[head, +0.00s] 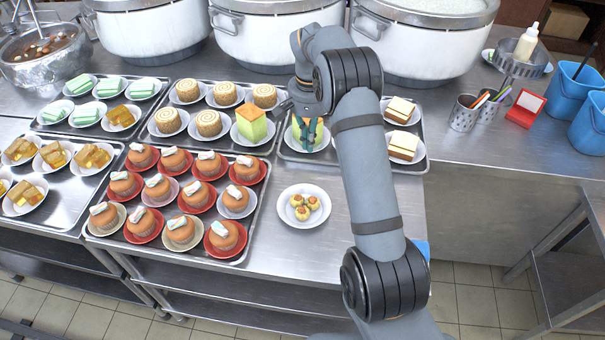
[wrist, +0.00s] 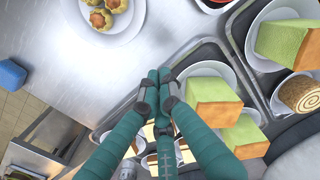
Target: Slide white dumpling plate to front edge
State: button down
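The white dumpling plate (head: 284,212) holds 3 small yellow dumplings (head: 304,205) with orange tops. It stands flat on the bare steel counter (head: 345,250), just in front of the right-hand tray and a little back from the counter's front edge. In the wrist view the plate (wrist: 128,34) is at the top, partly cut off. My gripper (head: 307,133) hangs over the tray behind the plate, beside a green cake, apart from the dumpling plate. In the wrist view its teal fingertips (wrist: 158,76) meet with nothing visible between them.
A tray of orange cakes on red and white plates (head: 170,200) lies left of the dumpling plate. A tray with green and white cakes (head: 345,160) lies behind it. Large stockpots (head: 275,30) line the back. Bare counter lies in front of the plate.

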aim_at(305, 181)
notch_tip(305, 181, down, 9)
jog(key=shift+s+a+f+p, duration=0.1)
jog(key=shift+p, duration=0.3)
jog(key=shift+s+a+f+p, duration=0.15)
jog(key=shift+s+p, duration=0.1)
jog(key=shift+s, duration=0.35)
jog(key=shift+s+a+f+p, duration=0.15)
jog(key=shift+s+p, duration=0.1)
jog(key=shift+s, duration=1.05)
jog(key=shift+s+a+f, duration=0.1)
jog(key=shift+a, duration=0.05)
